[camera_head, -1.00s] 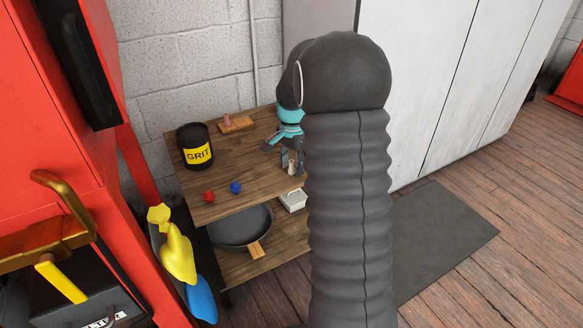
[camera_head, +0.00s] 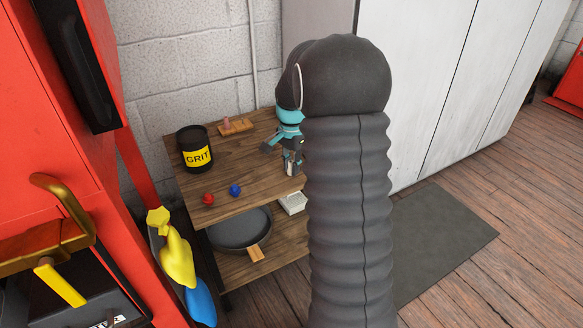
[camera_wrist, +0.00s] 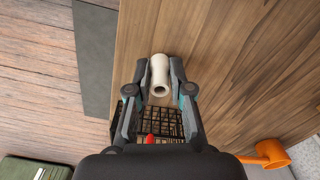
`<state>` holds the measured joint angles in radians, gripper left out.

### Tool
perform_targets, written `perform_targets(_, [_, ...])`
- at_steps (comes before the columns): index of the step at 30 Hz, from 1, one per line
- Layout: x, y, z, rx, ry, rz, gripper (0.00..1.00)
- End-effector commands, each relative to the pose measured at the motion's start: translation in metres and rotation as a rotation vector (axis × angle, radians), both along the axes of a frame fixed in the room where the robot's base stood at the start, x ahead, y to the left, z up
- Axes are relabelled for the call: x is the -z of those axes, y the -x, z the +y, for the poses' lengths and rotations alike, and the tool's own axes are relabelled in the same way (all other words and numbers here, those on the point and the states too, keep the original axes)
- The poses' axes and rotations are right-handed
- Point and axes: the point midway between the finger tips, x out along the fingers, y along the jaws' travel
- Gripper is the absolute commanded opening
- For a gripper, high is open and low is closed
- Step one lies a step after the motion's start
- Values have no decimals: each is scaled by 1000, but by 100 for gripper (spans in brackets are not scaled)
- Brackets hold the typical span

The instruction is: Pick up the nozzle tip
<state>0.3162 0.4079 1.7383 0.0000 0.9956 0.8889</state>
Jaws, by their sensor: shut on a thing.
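The nozzle tip (camera_wrist: 160,78) is a short off-white tube with a dark hole in its near end. In the wrist view it sits between the two fingers of my gripper (camera_wrist: 160,66), with one finger against each side. My gripper is shut on it. In the head view my gripper (camera_head: 292,164) points down at the right side of the wooden shelf top (camera_head: 225,180). The nozzle tip cannot be made out there now. I cannot tell whether it is clear of the wood.
A black GRIT can (camera_head: 195,147), a red ball (camera_head: 208,199), a blue ball (camera_head: 235,190) and a small wooden piece (camera_head: 236,126) stand on the shelf top. A pan (camera_head: 240,228) and white box (camera_head: 292,203) are below. The wrist view shows a black mesh basket (camera_wrist: 168,128) and orange object (camera_wrist: 268,155).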

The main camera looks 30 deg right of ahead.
Motion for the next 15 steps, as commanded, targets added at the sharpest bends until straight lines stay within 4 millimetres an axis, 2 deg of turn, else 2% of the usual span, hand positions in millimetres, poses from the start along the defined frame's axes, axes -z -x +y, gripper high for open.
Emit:
perform_targets(7, [-37, -1, 0, 0, 1, -5, 0])
perform_targets(15, [-69, 42, -45, 6, 2, -4, 0])
